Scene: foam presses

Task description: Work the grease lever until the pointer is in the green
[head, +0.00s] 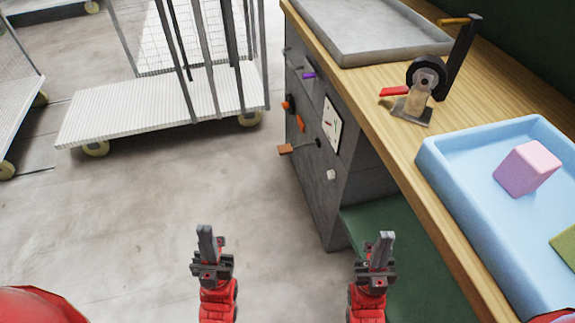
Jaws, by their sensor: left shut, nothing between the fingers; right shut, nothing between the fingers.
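A white gauge plate (332,125) with a dark pointer and a small red mark is on the grey side panel (315,190) of the bench. It is seen at a steep angle, and I cannot make out a green zone or the pointer's reading. Several handles stick out of the panel: a brown block-ended lever (285,149) low down, an orange handle (300,123) and a purple one (309,75). I cannot tell for sure which is the grease lever. My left gripper (205,232) and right gripper (386,238) are shut, empty and apart from the panel.
The wooden bench top (395,150) holds a grey tray (400,50), a device with a black wheel (427,73) and red lever, and a blue tray (440,150) with a pink block (527,168). A wire-sided cart (150,110) stands back left. Floor before the panel is clear.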

